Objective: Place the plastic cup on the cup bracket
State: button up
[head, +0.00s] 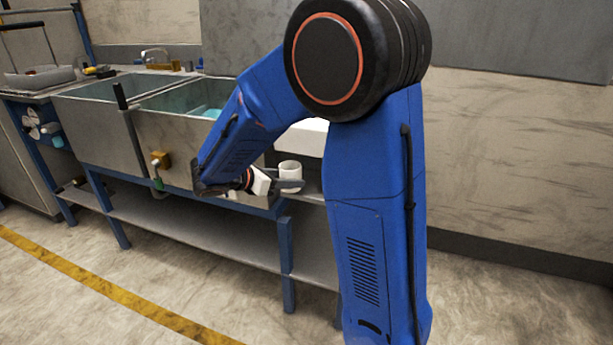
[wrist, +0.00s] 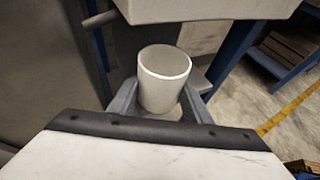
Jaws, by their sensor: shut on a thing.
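The plastic cup is white, open at the top and looks empty. In the wrist view the cup (wrist: 163,85) stands upright between the two grey fingers of my gripper (wrist: 160,90), which is shut on it. In the head view the cup (head: 290,172) shows beside my arm at the front of the sink bench, with my gripper (head: 287,184) around its lower part. I cannot pick out the cup bracket for certain in either view.
A white box-like part (head: 306,136) sits just behind and above the cup; a white block (wrist: 205,9) also shows close behind it in the wrist view. Metal sinks (head: 180,135) stand left, above a low shelf (head: 190,228). The floor in front is clear.

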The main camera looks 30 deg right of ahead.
aim_at(307, 184)
jog(key=shift+w+d, duration=0.2)
jog(key=shift+d, duration=1.6)
jog(key=x, duration=0.3)
jog(key=shift+d+r, duration=0.2)
jog(key=shift+d, duration=0.25)
jog(key=shift+w+f, duration=0.1)
jog(key=shift+f, duration=0.25)
jog(key=shift+f, duration=0.1)
jog(key=o, duration=1.1)
